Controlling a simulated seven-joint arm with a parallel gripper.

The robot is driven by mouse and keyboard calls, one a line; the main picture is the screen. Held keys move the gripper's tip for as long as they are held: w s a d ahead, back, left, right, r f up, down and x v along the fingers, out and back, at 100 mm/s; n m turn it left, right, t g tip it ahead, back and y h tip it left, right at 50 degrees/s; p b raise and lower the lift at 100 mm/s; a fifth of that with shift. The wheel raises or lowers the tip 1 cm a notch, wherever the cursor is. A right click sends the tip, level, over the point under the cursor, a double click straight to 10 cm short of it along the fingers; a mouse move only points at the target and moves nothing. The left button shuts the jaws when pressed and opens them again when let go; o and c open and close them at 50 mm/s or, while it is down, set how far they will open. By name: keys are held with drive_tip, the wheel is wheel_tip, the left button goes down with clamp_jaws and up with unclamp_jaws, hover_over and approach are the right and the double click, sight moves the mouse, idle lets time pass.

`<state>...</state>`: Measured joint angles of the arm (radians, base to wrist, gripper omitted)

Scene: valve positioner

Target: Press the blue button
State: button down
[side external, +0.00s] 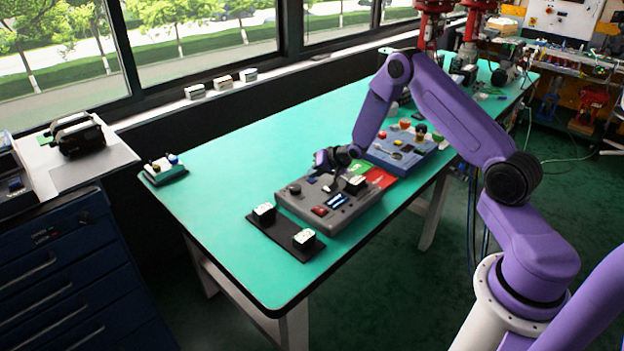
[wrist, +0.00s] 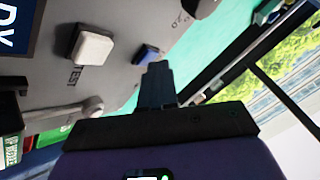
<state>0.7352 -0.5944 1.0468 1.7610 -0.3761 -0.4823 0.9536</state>
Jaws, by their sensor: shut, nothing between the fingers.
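The blue button (wrist: 147,54) is a small dark-blue block on the grey control panel (side external: 332,212). In the side view the blue button (side external: 311,180) shows small near the panel's far edge. My gripper (wrist: 157,70) is shut and empty, and its fingertips appear just beside the blue button in the wrist view. In the side view my gripper (side external: 321,168) hangs low over the far part of the panel. I cannot tell whether the fingertips touch the button.
A white button (wrist: 92,46) marked TEST and a metal toggle lever (wrist: 85,108) are nearby. The panel also has a red button (side external: 320,211) and a display (side external: 338,200). A blue panel (side external: 402,150) stands behind.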

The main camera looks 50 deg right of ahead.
sight(315, 180)
drive_tip(key=shift+r, duration=0.75)
drive_tip(key=shift+r, duration=0.1)
drive_tip(key=shift+r, duration=2.45)
